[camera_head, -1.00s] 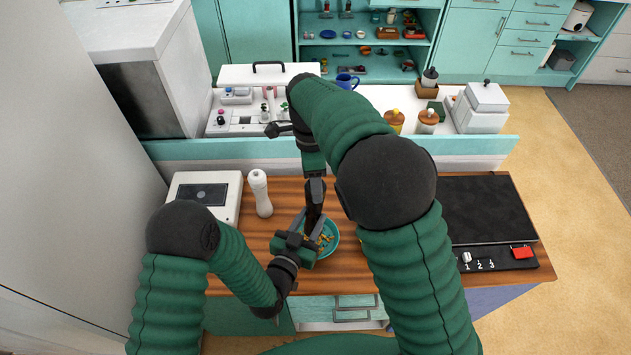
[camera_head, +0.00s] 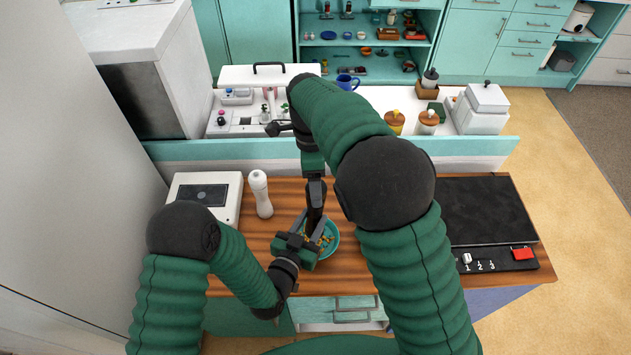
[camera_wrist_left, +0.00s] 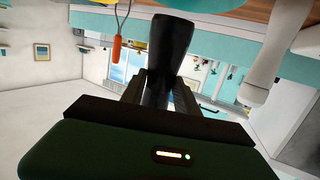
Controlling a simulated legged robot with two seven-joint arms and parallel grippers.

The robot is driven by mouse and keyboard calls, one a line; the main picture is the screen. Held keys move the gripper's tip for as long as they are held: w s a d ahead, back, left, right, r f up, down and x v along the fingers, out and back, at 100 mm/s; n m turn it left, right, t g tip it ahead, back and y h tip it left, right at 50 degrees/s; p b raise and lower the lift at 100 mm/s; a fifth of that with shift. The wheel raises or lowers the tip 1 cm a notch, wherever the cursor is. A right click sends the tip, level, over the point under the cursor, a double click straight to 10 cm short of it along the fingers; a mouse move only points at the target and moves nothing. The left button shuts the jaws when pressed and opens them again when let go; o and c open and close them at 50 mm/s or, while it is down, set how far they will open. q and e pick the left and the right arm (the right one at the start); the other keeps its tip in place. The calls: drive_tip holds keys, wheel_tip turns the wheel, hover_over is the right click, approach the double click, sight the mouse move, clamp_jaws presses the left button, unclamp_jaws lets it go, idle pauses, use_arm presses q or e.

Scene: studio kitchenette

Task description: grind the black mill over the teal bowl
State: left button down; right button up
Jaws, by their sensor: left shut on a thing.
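The black mill (camera_head: 315,216) stands roughly upright over the teal bowl (camera_head: 333,244), which has yellowish pieces in it. My left gripper (camera_head: 308,239) is shut around the lower part of the mill, above the bowl's left side. In the left wrist view the mill (camera_wrist_left: 171,50) sits between the two fingers of my left gripper (camera_wrist_left: 160,92). My right gripper (camera_head: 316,186) comes down from above at the mill's top. Its fingertips are too small and dark to tell whether they grip it.
A white mill (camera_head: 260,194) stands left of the bowl, beside a white scale-like box (camera_head: 206,192). A black cooktop (camera_head: 488,210) lies to the right. A raised ledge (camera_head: 215,149) runs behind the wooden counter (camera_head: 257,240).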

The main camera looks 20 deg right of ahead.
wheel_tip(320, 180, up, 12)
drive_tip(key=w, duration=0.1)
drive_tip(key=shift+w+a, duration=0.15)
drive_tip(key=shift+w, duration=0.15)
drive_tip(key=shift+f, duration=0.1)
idle(0.7)
drive_tip(key=f+n, duration=0.4)
drive_tip(key=n, duration=0.2)
drive_tip(key=s+f+n+t, duration=0.1)
drive_tip(key=f+n, duration=0.3)
drive_tip(key=n, duration=0.2)
drive_tip(key=f+n, duration=0.4)
drive_tip(key=n, duration=0.1)
drive_tip(key=shift+s+d+n, duration=0.2)
drive_tip(key=shift+s+n, duration=0.15)
drive_tip(key=shift+n, duration=0.05)
drive_tip(key=shift+r, duration=0.1)
drive_tip(key=shift+c, duration=0.2)
